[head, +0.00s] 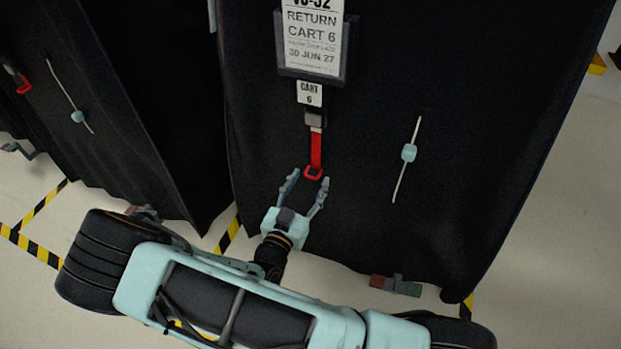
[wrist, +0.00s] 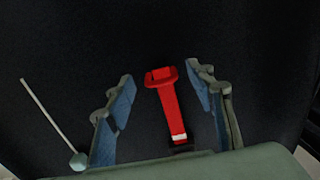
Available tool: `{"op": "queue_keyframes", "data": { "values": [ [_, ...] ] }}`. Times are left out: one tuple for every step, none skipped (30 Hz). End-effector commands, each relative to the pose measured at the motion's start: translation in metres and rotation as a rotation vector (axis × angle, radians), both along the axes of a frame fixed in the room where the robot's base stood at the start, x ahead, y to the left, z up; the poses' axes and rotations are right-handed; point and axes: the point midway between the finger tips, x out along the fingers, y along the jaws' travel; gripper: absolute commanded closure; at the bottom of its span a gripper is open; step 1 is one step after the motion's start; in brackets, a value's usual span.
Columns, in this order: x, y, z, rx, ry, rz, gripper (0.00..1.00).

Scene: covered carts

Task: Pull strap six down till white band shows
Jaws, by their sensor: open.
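The red strap (head: 316,150) hangs on the black cover below a small "CART 6" label (head: 309,93) and a grey buckle (head: 313,117). Its red end loop (head: 313,173) is at the bottom. My gripper (head: 308,178) is open, with one finger on each side of the loop and a gap at both sides. In the wrist view the strap (wrist: 171,112) runs between my open fingers (wrist: 160,76). A narrow white stripe (wrist: 180,137) shows across the strap beside the dark buckle.
A placard reading "RETURN CART 6" (head: 313,35) hangs above. A thin cord with a pale blue toggle (head: 408,153) hangs to the right. Another covered cart with its own red strap (head: 23,84) stands at left. Yellow-black floor tape (head: 40,202) marks the pale floor.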

Motion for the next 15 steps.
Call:
{"op": "queue_keyframes", "data": {
  "values": [
    [-0.009, 0.004, 0.0, 0.002, 0.002, 0.002, 0.51],
    [-0.015, 0.007, 0.0, 0.003, 0.002, 0.003, 0.51],
    [-0.023, 0.01, 0.0, 0.004, 0.001, 0.003, 0.51],
    [-0.03, 0.012, 0.0, 0.003, 0.002, 0.004, 0.51],
    [-0.036, 0.014, 0.0, 0.002, 0.002, 0.003, 0.51],
    [-0.045, 0.018, 0.0, 0.002, 0.002, 0.004, 0.51],
    [-0.051, 0.02, 0.0, 0.002, 0.002, 0.003, 0.51],
    [-0.056, 0.022, 0.0, 0.002, 0.003, 0.003, 0.51],
    [-0.064, 0.024, 0.0, 0.003, 0.002, 0.003, 0.51],
    [-0.069, 0.026, 0.0, 0.002, 0.002, 0.003, 0.51],
    [-0.074, 0.028, 0.0, 0.002, 0.003, 0.003, 0.51],
    [-0.079, 0.029, 0.0, 0.002, 0.002, 0.002, 0.51],
    [-0.083, 0.031, 0.0, 0.002, 0.002, 0.002, 0.51],
    [-0.086, 0.032, -0.001, 0.002, 0.002, 0.002, 0.51],
    [-0.09, 0.033, 0.0, 0.002, 0.002, 0.001, 0.51]
  ]
}}
